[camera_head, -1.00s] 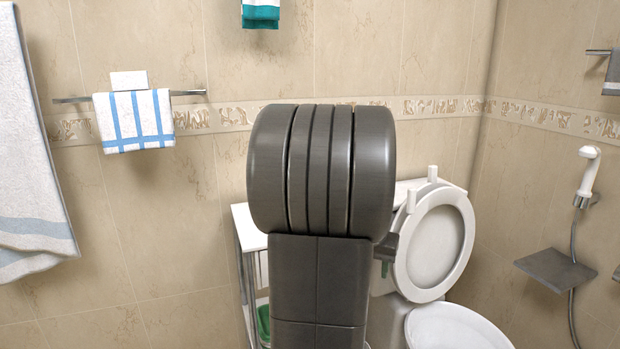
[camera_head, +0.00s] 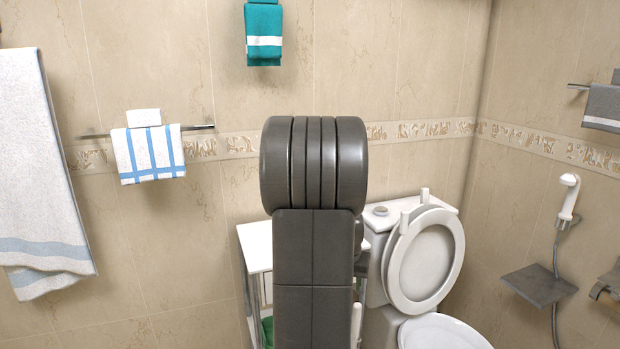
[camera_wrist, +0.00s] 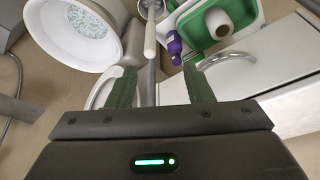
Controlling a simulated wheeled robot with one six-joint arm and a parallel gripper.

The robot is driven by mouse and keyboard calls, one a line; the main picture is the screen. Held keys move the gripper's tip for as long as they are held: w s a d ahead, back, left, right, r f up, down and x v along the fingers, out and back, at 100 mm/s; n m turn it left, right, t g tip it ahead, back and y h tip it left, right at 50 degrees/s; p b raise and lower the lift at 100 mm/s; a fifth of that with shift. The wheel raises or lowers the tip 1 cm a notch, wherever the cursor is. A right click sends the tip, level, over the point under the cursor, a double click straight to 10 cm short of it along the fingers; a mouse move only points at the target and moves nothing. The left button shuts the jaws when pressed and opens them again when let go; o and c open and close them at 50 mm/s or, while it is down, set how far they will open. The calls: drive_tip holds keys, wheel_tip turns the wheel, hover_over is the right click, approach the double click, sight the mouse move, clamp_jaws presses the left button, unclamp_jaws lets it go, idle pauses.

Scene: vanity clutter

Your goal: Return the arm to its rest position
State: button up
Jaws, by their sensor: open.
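My arm stands upright in the middle of the head view, and its links hide my gripper there. In the wrist view my gripper (camera_wrist: 160,82) is open, with its two dark green fingers apart. A pale rod (camera_wrist: 150,50) shows in the space between the fingers, beyond them. I see no object gripped.
A white cabinet (camera_wrist: 250,72) with a curved metal handle is close to the fingers in the wrist view. A green tray (camera_wrist: 202,35) holds a paper roll, beside a purple bottle (camera_wrist: 174,45). The toilet (camera_head: 425,262) stands right of my arm; towels (camera_head: 148,155) hang on the wall.

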drive_tip(key=shift+w+a+r+n+p, duration=0.15)
drive_tip(key=shift+w+a+p, duration=0.1)
drive_tip(key=shift+a+p, duration=0.3)
drive_tip(key=shift+w+a+r+n+p, duration=0.1)
drive_tip(key=shift+w+a+n+p, duration=0.2)
drive_tip(key=shift+p, duration=0.4)
drive_tip(key=shift+s, duration=0.1)
